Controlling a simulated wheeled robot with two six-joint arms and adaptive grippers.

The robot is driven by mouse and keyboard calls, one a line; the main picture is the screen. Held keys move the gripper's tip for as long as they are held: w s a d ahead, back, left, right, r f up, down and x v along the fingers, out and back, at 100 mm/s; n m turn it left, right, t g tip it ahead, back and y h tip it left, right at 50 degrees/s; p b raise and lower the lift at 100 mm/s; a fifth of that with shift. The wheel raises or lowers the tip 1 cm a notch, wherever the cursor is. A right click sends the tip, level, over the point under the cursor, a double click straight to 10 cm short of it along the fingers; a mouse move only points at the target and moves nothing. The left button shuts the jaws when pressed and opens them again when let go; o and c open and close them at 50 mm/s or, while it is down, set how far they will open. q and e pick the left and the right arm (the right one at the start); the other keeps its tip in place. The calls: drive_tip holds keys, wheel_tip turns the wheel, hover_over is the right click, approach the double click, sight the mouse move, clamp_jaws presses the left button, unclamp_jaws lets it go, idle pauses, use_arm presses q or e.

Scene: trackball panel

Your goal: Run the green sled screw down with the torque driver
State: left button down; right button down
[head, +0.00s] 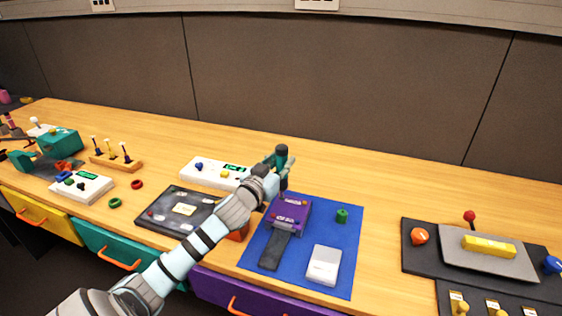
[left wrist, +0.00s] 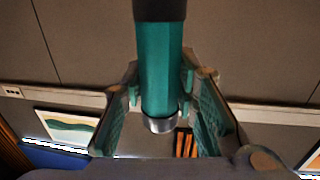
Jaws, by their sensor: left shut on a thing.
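My left gripper (head: 276,168) is shut on the torque driver (head: 282,156), a teal cylinder with a dark cap. It holds the driver roughly upright at the back edge of the blue mat (head: 340,257), behind the purple block (head: 291,211). In the left wrist view the driver (left wrist: 161,70) sits between the two finger pads, with a silver collar at one end. The purple block has small coloured details on top, too small to tell apart. A small green piece (head: 342,215) stands on the mat to its right. My right gripper is not in view.
A dark ramp (head: 275,250) and a light grey box (head: 323,265) lie on the mat in front. A white button panel (head: 208,173) and a dark board (head: 170,208) are at left. A lever panel (head: 419,260) is at right. Bare table lies behind the mat.

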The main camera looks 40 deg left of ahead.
sight(281, 147)
use_arm(q)
drive_tip(key=shift+r, duration=0.1)
drive_tip(key=shift+f, duration=0.35)
idle(0.7)
drive_tip(key=shift+s+f, duration=0.1)
drive_tip(key=shift+f, duration=0.25)
idle(1.7)
wheel_tip(281, 147, up, 7)
drive_tip(key=p, duration=0.6)
drive_tip(key=shift+f, duration=0.3)
